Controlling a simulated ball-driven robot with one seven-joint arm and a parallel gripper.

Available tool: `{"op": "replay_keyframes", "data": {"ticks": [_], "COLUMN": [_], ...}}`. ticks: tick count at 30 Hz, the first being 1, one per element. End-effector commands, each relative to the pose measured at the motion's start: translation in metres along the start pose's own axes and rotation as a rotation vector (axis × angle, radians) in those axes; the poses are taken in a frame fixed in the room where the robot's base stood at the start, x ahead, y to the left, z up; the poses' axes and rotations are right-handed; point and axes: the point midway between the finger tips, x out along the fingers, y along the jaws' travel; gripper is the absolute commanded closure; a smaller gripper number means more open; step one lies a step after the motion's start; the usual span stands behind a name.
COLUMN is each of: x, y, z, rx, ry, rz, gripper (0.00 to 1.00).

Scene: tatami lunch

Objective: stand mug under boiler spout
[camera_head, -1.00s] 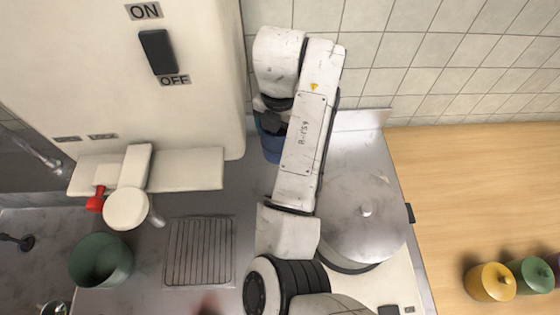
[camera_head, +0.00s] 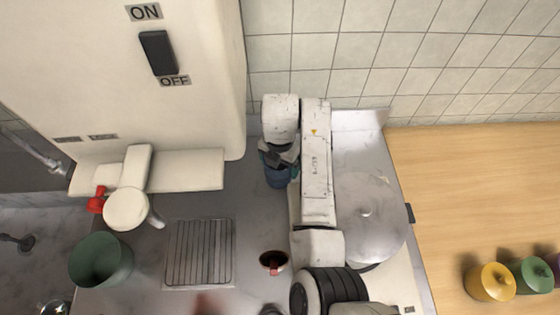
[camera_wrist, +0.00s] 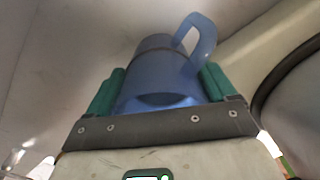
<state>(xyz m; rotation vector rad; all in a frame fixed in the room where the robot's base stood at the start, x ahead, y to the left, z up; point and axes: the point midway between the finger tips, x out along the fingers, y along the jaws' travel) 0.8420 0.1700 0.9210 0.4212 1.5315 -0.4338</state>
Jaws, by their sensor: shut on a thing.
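A blue mug (camera_head: 278,177) is held in my gripper, right of the boiler's base and above the steel counter. In the wrist view the blue mug (camera_wrist: 165,75) sits between the teal fingers of my gripper (camera_wrist: 160,88), which is shut on it; its handle shows at the upper right. The boiler (camera_head: 110,95) is a large cream body with an ON/OFF switch. Its spout (camera_head: 157,218) points down from a round cream housing with a red tap lever. A wire drip grate (camera_head: 200,252) lies below and right of the spout, with nothing standing on it.
A green pot (camera_head: 100,260) stands left of the grate. A small dark cup (camera_head: 273,262) stands right of it. A large lidded steel pot (camera_head: 370,215) is at the right, beside my arm. Yellow and green jars (camera_head: 490,283) stand on the wooden counter. A tiled wall is behind.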

Motion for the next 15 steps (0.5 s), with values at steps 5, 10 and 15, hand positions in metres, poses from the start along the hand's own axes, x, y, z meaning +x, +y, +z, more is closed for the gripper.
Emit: {"op": "replay_keyframes", "data": {"ticks": [5,10,15], "x": [-0.0003,0.0026,0.0022], "y": [0.0002,0.0001,0.0001], "z": [0.0003,0.0003,0.0003], "rx": [0.000,0.000,0.000], "ry": [-0.001,-0.001,-0.001], "rz": [0.001,0.001,0.000], "gripper": [0.48,0.15,0.05]}}
